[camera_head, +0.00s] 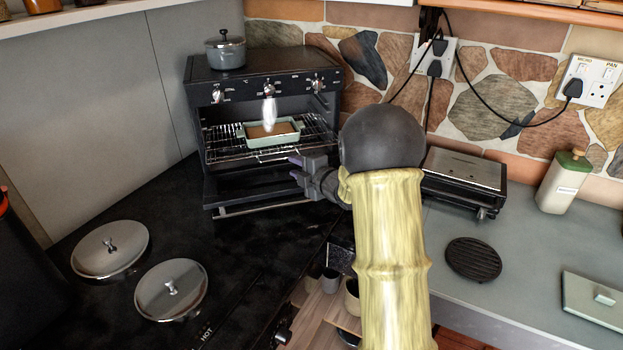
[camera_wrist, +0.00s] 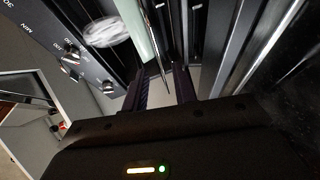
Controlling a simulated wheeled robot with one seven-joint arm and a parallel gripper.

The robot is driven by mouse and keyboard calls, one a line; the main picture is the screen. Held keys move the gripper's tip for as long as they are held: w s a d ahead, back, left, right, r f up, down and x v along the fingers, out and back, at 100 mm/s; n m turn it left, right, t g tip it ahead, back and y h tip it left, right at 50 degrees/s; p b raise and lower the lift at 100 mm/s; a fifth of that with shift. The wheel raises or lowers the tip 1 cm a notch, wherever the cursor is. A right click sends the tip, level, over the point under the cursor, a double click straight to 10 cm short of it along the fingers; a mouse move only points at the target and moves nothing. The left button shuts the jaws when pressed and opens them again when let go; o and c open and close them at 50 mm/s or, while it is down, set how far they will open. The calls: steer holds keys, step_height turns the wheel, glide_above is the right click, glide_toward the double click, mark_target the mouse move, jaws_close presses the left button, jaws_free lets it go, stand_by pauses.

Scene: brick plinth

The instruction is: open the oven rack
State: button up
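The black toaster oven (camera_head: 197,120) stands at the back with its front open. Its wire rack (camera_head: 225,152) lies level inside, and a pale green baking dish (camera_head: 285,139) with brown contents rests on it. The rack's right front part is partly behind my gripper. My gripper (camera_head: 298,168) is at the oven's front right, close to the rack's front edge. In the wrist view, my gripper (camera_wrist: 162,88) has its two dark fingers apart, with a thin rack rod (camera_wrist: 164,72) showing between their tips. I cannot tell whether they touch it.
A grey pot (camera_head: 226,54) sits on the oven top. Two round metal lids (camera_head: 110,248) lie on the dark hob at the left front. A black grill (camera_head: 464,177) stands right of my arm, with a round black trivet (camera_head: 473,259) in front.

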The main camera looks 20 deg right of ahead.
steer(key=v, duration=0.6)
steer(key=shift+s+d+b, duration=0.15)
steer(key=shift+s+b, duration=0.25)
steer(key=s+a+m+g+h+p, duration=0.2)
steer(key=s+m+g+p, duration=0.1)
steer(key=s+m, duration=0.4)
steer(key=s+a+f+m+g+h+p, duration=0.1)
steer(key=s+m+g, duration=0.4)
steer(key=s, duration=0.6)
steer(key=s+a+m+g+h+p, duration=0.2)
steer(key=s+m+g+p, duration=0.1)
steer(key=s+m, duration=0.6)
steer(key=shift+a+f+m+g+h+p, duration=0.3)
steer(key=shift+a+g+h+p, duration=0.1)
steer(key=shift+p, duration=0.4)
